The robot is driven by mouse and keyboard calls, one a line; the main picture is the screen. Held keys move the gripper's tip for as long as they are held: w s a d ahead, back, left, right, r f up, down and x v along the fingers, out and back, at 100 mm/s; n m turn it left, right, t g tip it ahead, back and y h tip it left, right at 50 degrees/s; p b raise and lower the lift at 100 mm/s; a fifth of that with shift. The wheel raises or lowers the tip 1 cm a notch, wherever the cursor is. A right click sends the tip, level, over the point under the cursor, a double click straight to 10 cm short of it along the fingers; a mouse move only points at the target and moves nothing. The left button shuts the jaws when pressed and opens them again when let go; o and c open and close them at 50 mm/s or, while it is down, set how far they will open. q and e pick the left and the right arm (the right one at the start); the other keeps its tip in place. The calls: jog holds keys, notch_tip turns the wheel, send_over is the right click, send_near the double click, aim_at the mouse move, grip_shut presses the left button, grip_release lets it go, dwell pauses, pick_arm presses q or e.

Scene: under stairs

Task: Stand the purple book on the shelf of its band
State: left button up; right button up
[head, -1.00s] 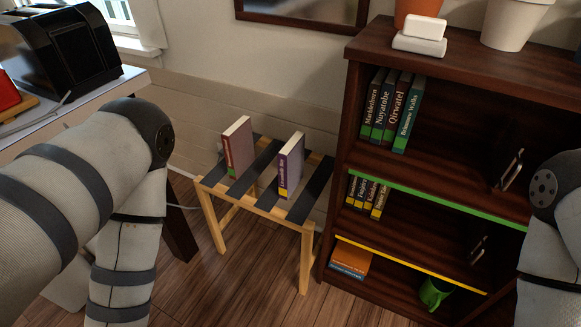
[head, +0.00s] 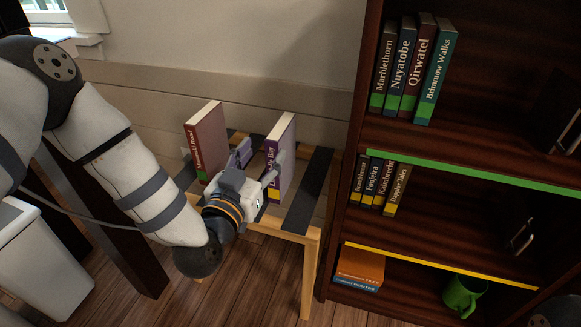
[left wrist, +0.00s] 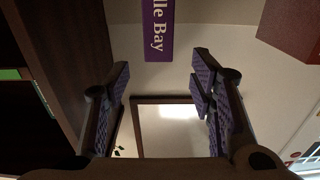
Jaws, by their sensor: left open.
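The purple book (head: 283,155) stands upright on a slatted wooden stand (head: 306,236), with a yellow band low on its spine. My left gripper (head: 258,168) is open in front of its spine and hides part of it. In the left wrist view the purple spine (left wrist: 158,30) shows ahead, between the open fingers (left wrist: 160,78) and beyond their tips; I see no contact. The bookcase at right has a shelf with a yellow edge strip (head: 440,266), holding several yellow-banded books (head: 378,185) at its left end. My right gripper is not in view.
A dark red book (head: 206,143) stands on the stand, left of my gripper. Several green-banded books (head: 412,70) stand above the green strip (head: 470,170). The yellow-edged shelf has free room right of its books. Below are an orange book (head: 360,266) and a green mug (head: 462,295).

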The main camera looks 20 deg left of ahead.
aim_at(281, 126)
pick_arm(q)
jog(key=w, duration=0.3)
jog(key=w+b, duration=0.1)
jog(key=w, duration=0.3)
jog(key=w+f+b, duration=0.1)
jog(key=w, duration=0.2)
jog(key=shift+w+d, duration=0.25)
jog(key=shift+w, duration=0.4)
jog(key=shift+r, duration=0.15)
grip_shut()
